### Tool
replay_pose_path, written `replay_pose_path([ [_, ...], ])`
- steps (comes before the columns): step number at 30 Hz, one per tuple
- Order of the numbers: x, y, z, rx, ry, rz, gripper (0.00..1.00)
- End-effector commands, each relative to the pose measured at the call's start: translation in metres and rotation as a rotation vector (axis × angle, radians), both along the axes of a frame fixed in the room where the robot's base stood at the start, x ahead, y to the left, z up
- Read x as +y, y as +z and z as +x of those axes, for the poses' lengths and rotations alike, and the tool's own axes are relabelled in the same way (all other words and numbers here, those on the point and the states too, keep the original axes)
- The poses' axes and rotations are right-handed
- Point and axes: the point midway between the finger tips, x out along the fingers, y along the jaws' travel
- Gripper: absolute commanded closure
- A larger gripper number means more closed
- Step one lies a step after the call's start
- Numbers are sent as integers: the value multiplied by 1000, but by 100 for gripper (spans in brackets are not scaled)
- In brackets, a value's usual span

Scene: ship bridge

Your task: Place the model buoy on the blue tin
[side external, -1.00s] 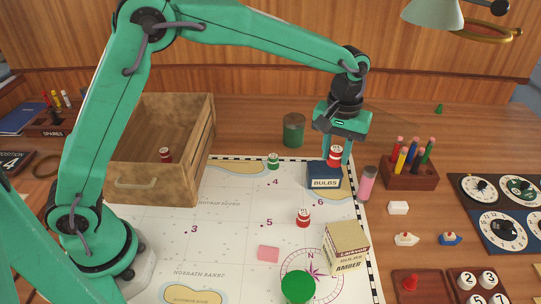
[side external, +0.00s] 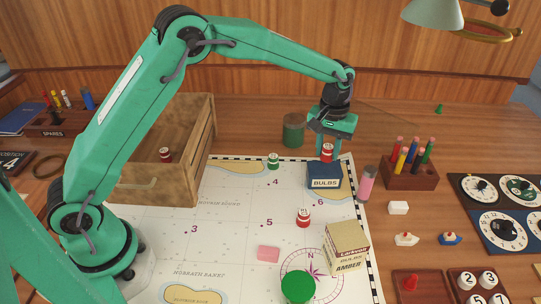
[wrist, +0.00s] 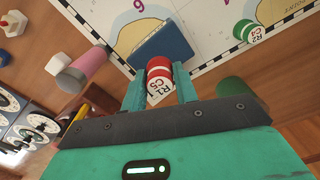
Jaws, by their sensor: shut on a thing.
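A red and white model buoy (side external: 327,152) is between the fingers of my gripper (side external: 330,145), which is shut on it. The buoy is at the top of the blue tin (side external: 324,182), marked BULBS, toward its back edge. I cannot tell whether it touches the tin. In the wrist view the buoy (wrist: 159,72) shows its lettered end between the two fingers of my gripper (wrist: 160,92). The blue tin (wrist: 165,48) lies just beyond it, partly covered by the buoy and fingers.
A pink cylinder (side external: 367,184) stands right of the tin. A dark green can (side external: 293,130) is behind it. A green and white buoy (side external: 273,161) is to the left, another red and white buoy (side external: 303,217) in front. A yellowish box (side external: 345,248) is nearer, a pencil block (side external: 410,172) further right.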

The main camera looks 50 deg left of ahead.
Motion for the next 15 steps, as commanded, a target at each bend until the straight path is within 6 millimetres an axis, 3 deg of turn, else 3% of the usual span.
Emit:
replay_pose_path([
  [6,0,-25,0,1,0,1,92],
  [15,0,-30,0,0,0,0,92],
])
